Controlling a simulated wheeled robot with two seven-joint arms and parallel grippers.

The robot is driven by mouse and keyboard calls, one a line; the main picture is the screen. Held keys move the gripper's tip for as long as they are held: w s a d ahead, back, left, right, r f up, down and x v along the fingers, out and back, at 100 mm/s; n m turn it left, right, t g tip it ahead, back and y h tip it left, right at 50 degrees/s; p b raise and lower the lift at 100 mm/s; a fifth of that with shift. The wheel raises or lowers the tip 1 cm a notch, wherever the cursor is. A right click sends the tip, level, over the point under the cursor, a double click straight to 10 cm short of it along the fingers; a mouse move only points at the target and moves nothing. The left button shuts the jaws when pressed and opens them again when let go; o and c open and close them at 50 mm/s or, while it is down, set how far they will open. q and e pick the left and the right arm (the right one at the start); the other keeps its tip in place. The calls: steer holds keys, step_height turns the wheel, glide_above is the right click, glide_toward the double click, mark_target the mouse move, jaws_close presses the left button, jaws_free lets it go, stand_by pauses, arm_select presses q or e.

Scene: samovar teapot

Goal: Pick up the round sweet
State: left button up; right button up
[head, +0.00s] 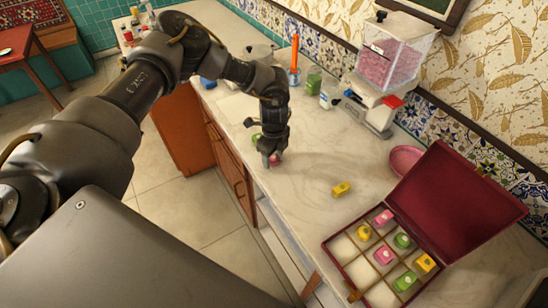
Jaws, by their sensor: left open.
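My left gripper (269,160) points down at the marble counter, near its front edge. A small round pink sweet (275,159) sits at its fingertips, partly hidden by them. I cannot tell whether the fingers touch it. A small green sweet (256,139) is just behind the gripper, partly covered by it. A yellow sweet (341,189) lies alone on the counter to the right. An open dark red box (338,259) with compartments holds several pink, green and yellow sweets. My right gripper is not in view.
Counter (300,185) between gripper and yellow sweet is clear.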

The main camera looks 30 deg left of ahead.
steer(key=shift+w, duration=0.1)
arm_select(q)
steer(key=c, duration=1.1)
steer(key=shift+o, duration=0.2)
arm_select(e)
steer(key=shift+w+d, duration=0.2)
arm_select(q)
steer(key=shift+r, duration=0.1)
steer(key=shift+r, duration=0.55)
steer(key=s+r+b, duration=0.5)
steer(key=s+r, duration=0.6)
steer(key=s, duration=0.3)
steer(key=shift+a+r, duration=0.35)
steer(key=shift+a, duration=0.05)
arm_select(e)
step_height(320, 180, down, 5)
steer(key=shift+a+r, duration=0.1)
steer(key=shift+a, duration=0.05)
